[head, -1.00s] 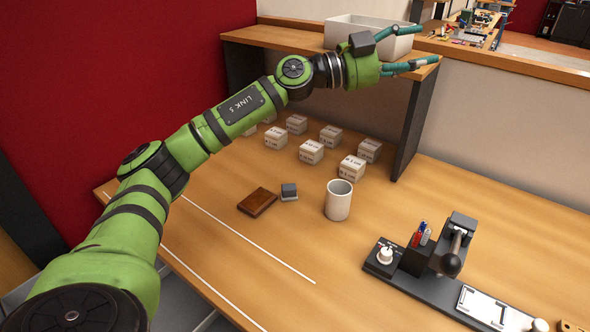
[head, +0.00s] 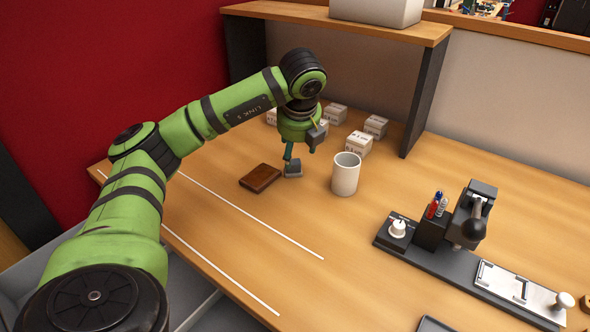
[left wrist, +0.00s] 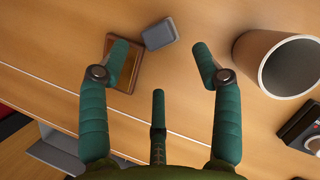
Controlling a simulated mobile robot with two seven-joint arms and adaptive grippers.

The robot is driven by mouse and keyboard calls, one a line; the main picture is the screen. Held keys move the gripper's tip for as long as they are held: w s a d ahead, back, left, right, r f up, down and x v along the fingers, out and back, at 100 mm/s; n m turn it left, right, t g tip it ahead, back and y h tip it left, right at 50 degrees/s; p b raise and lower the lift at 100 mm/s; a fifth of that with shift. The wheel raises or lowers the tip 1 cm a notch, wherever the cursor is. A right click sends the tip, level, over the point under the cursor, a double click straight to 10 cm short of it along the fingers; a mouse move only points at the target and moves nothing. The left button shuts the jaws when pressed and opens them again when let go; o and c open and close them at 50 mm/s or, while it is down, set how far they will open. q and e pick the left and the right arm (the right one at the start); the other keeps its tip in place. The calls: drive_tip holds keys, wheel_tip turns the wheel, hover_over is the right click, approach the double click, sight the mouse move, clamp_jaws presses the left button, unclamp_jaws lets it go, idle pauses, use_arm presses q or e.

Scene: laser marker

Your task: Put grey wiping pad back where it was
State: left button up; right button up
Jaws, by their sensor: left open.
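The grey wiping pad (head: 293,169) is a small dark grey block on the wooden table, between a brown flat block and a white mug. In the left wrist view the pad (left wrist: 161,33) lies ahead of and between the spread fingertips, closer to the left finger. My left gripper (head: 291,156) points down just above the pad, and one teal finger partly covers it in the head view. The gripper (left wrist: 160,58) is open with nothing between its fingers. I cannot tell whether a finger touches the pad. My right gripper is out of view.
The brown block (head: 260,178) lies left of the pad, partly under the left finger in the wrist view. The white mug (head: 345,174) stands close on the right. Small white boxes (head: 358,144) stand behind, under a shelf (head: 400,30). A black marking device (head: 440,250) is at right.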

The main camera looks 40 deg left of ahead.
sight(293, 162)
use_arm(q)
drive_tip(key=x, duration=0.2)
drive_tip(key=p+x, duration=0.1)
drive_tip(key=x, duration=0.2)
drive_tip(key=shift+w+a+f, duration=0.15)
drive_tip(key=shift+w+a, duration=0.05)
drive_tip(key=shift+a, duration=0.1)
drive_tip(key=shift+w+a+f, duration=0.1)
drive_tip(key=shift+f, duration=0.3)
drive_tip(key=shift+c, duration=0.4)
drive_tip(key=c, duration=1.2)
drive_tip(key=shift+o, duration=0.2)
drive_tip(key=shift+r, duration=0.15)
